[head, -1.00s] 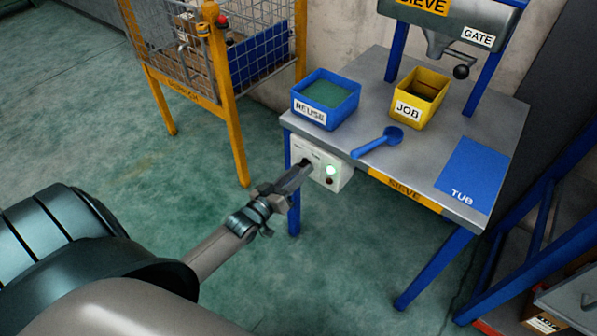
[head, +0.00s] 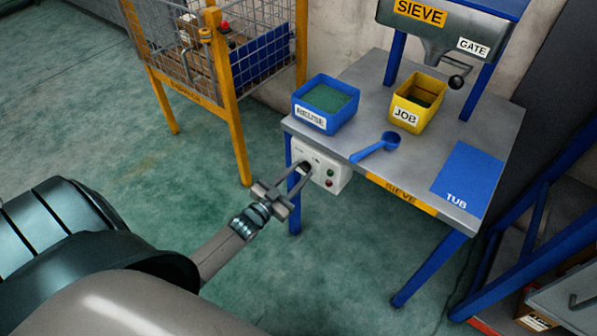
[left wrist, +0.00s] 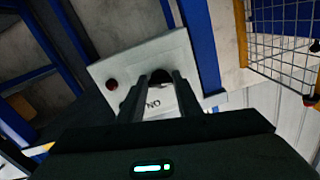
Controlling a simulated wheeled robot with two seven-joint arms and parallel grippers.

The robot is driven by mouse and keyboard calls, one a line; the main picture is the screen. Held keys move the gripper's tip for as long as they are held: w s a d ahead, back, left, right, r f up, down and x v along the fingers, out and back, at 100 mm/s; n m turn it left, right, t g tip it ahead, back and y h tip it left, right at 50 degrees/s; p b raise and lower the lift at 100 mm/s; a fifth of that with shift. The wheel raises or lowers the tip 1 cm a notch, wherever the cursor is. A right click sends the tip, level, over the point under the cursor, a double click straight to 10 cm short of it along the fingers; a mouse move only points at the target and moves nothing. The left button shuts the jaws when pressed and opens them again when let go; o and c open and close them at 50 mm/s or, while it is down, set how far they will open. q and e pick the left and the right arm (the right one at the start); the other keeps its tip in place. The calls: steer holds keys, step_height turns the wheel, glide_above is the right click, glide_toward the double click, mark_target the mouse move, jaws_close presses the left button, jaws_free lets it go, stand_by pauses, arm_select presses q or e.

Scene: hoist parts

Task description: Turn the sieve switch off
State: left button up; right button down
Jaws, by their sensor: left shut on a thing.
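The white control box (head: 337,176) hangs under the left front edge of the sieve table. It carries a green lamp (head: 330,172), now dark, and a red button (head: 329,183), which also shows in the left wrist view (left wrist: 112,84). My left gripper (head: 303,174) reaches the left part of the box's face. Its fingers are shut on the black switch knob (left wrist: 160,76), which shows between the fingertips in the left wrist view. The fingers partly hide the knob, and the lettering beside it reads ON. My right gripper is in neither view.
On the sieve table (head: 430,160) stand a blue REUSE tub (head: 311,119), a yellow JOB tub (head: 405,118) and a blue scoop (head: 378,147). The sieve (head: 440,35) stands behind. A yellow-framed mesh cage (head: 222,90) is at the back left. The floor left of the table is clear.

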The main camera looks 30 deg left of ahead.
arm_select(q)
steer(key=shift+a+r+m+p, duration=0.1)
steer(key=shift+m+p, duration=0.35)
steer(key=shift+m, duration=3.45)
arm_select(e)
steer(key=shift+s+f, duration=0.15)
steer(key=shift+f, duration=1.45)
arm_select(q)
steer(key=o, duration=1)
steer(key=shift+o, duration=0.2)
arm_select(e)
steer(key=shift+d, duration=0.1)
arm_select(q)
steer(key=s+a, duration=0.1)
steer(key=s, duration=1.6)
steer(key=shift+s+a+b, duration=0.15)
steer(key=shift+a+b, duration=0.05)
steer(key=shift+b, duration=0.2)
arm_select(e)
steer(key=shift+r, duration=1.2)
